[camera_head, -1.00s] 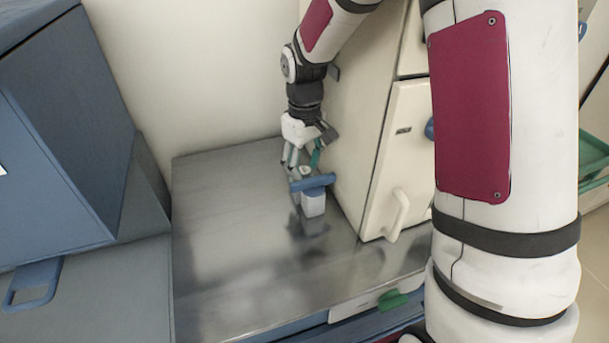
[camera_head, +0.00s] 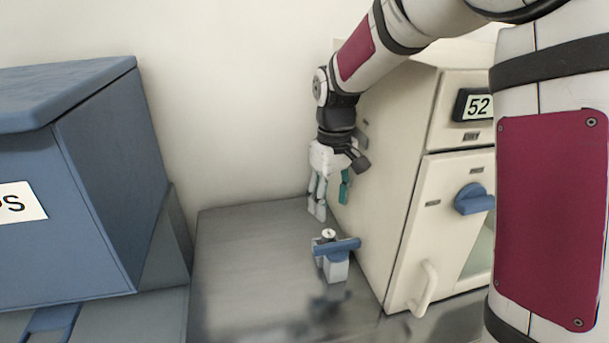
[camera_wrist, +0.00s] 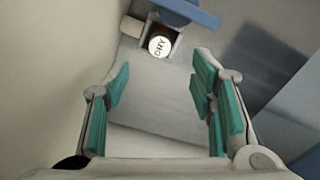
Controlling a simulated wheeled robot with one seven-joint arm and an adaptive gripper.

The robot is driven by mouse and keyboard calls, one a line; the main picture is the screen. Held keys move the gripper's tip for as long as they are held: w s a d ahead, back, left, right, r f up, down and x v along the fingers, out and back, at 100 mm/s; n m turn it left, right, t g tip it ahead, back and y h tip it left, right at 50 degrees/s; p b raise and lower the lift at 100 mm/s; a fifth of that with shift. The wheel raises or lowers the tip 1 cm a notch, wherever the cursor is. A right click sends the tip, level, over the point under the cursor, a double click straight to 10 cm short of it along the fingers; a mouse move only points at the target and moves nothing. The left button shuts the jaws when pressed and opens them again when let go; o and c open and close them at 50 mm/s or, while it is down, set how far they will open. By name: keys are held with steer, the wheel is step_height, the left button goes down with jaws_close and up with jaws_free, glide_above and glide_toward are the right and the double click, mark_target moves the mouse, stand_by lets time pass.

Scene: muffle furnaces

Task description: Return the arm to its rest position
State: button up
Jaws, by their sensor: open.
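My gripper (camera_head: 329,196) hangs pointing down beside the cream furnace, above the metal bench top. Its teal-padded fingers are spread and empty, as the wrist view (camera_wrist: 160,98) also shows. A small grey-white holder with a blue bar (camera_head: 337,246) stands on the bench, below and in front of my gripper and apart from it. A round white cap (camera_head: 328,234) shows behind the bar. In the wrist view this cap (camera_wrist: 159,46) bears the letters "DRY" and sits beyond the fingertips.
A blue cabinet (camera_head: 100,190) stands at the left. The metal bench top (camera_head: 240,270) is clear left of the holder.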

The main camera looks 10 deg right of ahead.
steer(key=s+r+m+t+p, duration=0.2)
steer(key=s+r+p, duration=0.1)
steer(key=s+r, duration=0.95)
steer(key=s+r+m+t+p, duration=0.2)
steer(key=s+r+p, duration=0.1)
steer(key=s, duration=1.5)
steer(key=shift+s+d+r+m+p, duration=0.2)
steer(key=shift+m+p, duration=0.1)
steer(key=shift+p, duration=0.15)
